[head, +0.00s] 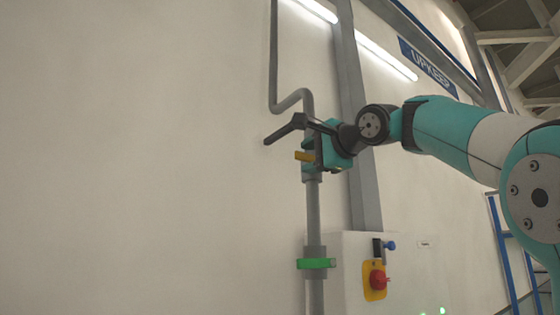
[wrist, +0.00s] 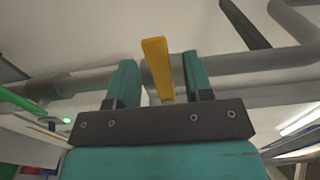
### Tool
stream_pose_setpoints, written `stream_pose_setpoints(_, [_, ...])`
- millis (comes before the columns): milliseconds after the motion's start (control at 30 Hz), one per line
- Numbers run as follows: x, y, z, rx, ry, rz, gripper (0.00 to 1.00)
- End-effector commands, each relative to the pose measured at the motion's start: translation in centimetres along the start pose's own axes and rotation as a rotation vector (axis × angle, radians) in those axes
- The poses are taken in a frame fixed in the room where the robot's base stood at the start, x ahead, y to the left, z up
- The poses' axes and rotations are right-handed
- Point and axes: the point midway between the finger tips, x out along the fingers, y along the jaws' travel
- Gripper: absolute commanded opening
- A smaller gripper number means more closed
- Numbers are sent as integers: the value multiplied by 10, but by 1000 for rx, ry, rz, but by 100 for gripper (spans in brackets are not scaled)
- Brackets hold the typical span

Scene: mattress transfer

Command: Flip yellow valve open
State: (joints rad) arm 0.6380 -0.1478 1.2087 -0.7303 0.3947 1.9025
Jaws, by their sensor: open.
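The yellow valve handle (head: 304,156) is a short flat lever on the vertical grey pipe (head: 313,210). It sticks out to the left, across the pipe's line, in the head view. My gripper (head: 318,152) is at the pipe at the handle's height and partly hides the valve. In the wrist view the yellow lever (wrist: 155,62) stands between the two teal fingers of my gripper (wrist: 160,75), with a visible gap on each side. The fingers are open. The valve's body is mostly hidden.
A dark lever (head: 287,130) sits just above the yellow handle, close to my gripper. A green handle (head: 316,263) is lower on the pipe. A control box with a red button (head: 377,280) stands at lower right. The wall to the left is bare.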

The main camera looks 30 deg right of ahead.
Motion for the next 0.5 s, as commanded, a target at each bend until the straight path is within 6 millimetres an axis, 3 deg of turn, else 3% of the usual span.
stream_pose_setpoints(467, [8,0,8,0,-14,0,47])
stream_pose_setpoints(500, [8,0,8,0,-14,0,38])
